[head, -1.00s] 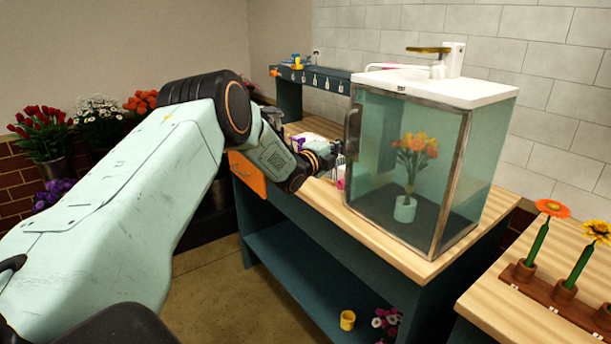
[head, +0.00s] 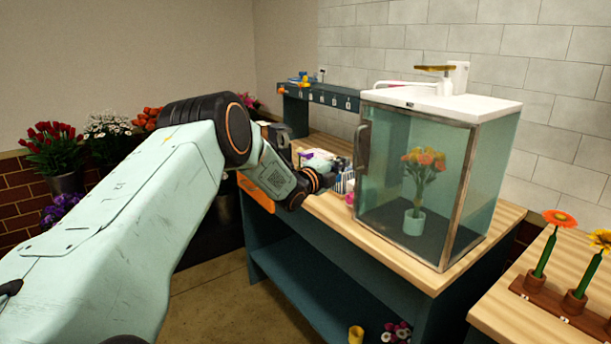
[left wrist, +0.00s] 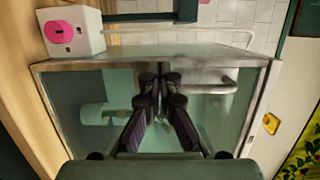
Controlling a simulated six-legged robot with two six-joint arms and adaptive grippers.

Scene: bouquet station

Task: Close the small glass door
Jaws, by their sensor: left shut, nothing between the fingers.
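The glass cabinet (head: 490,170) stands on the wooden counter, with a white top and a metal frame. Its small glass door (head: 408,180) is the front face, and its dark handle (head: 361,147) is at the left edge. The door looks flush with the frame; I cannot tell whether a slight gap is left. My left gripper (head: 328,180) is left of the door and apart from the handle. In the left wrist view its fingers (left wrist: 162,80) are shut and empty before the glass, with the handle (left wrist: 212,86) to their right. My right gripper is out of view.
Orange flowers in a pale cup (head: 414,222) stand inside the cabinet. A gold-handled tap (head: 434,68) is above it. Small goods (head: 320,160) crowd the counter behind my gripper. A wooden flower rack (head: 548,300) is at the right. The counter front is clear.

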